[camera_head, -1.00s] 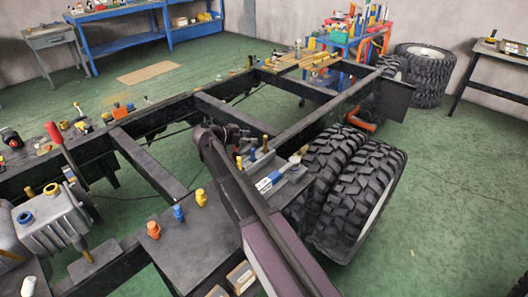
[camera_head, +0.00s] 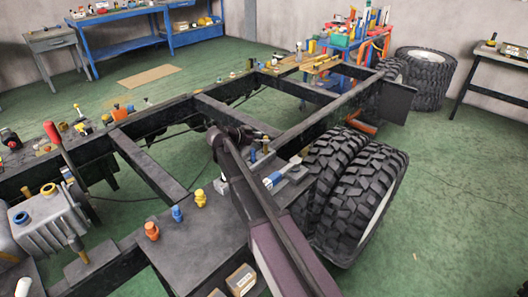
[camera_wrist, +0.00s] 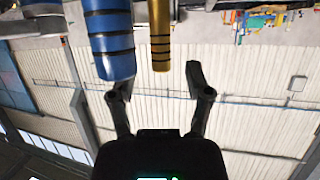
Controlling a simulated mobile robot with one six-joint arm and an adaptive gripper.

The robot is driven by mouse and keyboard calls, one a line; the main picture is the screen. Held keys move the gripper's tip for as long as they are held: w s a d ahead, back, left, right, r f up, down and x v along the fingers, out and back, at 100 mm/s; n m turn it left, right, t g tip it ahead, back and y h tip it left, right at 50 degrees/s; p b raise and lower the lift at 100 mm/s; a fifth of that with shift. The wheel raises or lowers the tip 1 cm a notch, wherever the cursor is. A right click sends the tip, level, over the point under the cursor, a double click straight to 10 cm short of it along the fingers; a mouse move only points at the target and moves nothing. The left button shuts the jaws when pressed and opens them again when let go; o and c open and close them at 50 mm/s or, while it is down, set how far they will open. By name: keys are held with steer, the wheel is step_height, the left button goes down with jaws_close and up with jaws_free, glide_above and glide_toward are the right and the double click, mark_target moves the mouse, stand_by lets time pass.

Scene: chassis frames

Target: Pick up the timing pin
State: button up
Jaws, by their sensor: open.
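My gripper (camera_wrist: 158,82) is open and empty in the wrist view, one finger on each side. A thin yellow pin with dark bands (camera_wrist: 160,32) shows between the fingertips in that picture, nearer the right finger. A thicker blue cylinder with dark bands (camera_wrist: 108,40) shows beside it, above the left fingertip. Neither is held. In the head view a yellow post (camera_head: 265,145) and a blue post (camera_head: 253,155) stand beside my arm on the dark chassis (camera_head: 185,240). No label shows which piece is the timing pin. My gripper's fingers are not clear in the head view.
Orange (camera_head: 152,230), blue (camera_head: 177,214) and yellow (camera_head: 200,198) fittings stand on the front plate. Large tyres (camera_head: 355,195) stand at the right. A grey gearbox (camera_head: 50,222) is at the left.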

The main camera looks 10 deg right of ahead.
steer(key=shift+x, duration=1.1)
jaws_close()
